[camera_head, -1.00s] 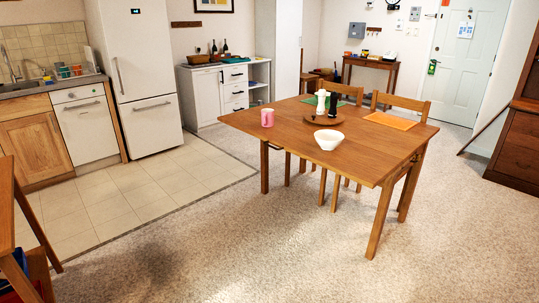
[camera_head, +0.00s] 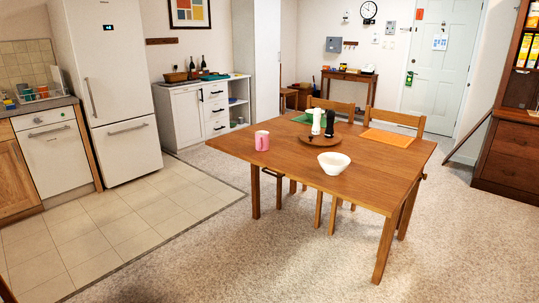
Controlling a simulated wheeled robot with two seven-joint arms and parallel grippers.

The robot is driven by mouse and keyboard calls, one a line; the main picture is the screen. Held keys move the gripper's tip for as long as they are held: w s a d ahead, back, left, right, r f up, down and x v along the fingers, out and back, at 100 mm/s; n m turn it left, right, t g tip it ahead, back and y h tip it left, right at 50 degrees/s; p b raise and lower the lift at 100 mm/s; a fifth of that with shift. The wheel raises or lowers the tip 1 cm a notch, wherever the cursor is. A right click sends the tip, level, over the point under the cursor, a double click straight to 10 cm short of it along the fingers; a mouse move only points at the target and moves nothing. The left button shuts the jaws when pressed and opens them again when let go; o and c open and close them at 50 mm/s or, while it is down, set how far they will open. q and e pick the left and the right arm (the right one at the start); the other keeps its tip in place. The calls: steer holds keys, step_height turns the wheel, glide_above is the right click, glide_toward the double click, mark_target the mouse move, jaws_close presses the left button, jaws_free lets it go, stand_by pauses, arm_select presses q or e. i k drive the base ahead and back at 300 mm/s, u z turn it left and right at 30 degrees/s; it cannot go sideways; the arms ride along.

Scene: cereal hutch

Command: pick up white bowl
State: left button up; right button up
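The white bowl (camera_head: 334,163) stands upright on the wooden dining table (camera_head: 375,182), near the table's front edge. Nothing covers it. A pink mug (camera_head: 262,140) stands to its left, and a round wooden tray (camera_head: 309,138) with a white and a black mill lies just behind it. Neither of my grippers shows in the head view.
Two wooden chairs (camera_head: 381,117) stand at the table's far side. A brown hutch (camera_head: 505,150) stands at the right. The carpet (camera_head: 210,240) before the table is clear.

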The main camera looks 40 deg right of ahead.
mark_target(332, 163)
steer(key=u, duration=0.05)
steer(key=i, duration=2.35)
steer(key=z, duration=0.95)
steer(key=i, duration=1.25)
steer(key=z, duration=1.85)
steer(key=i, duration=0.6)
steer(key=z, duration=0.45)
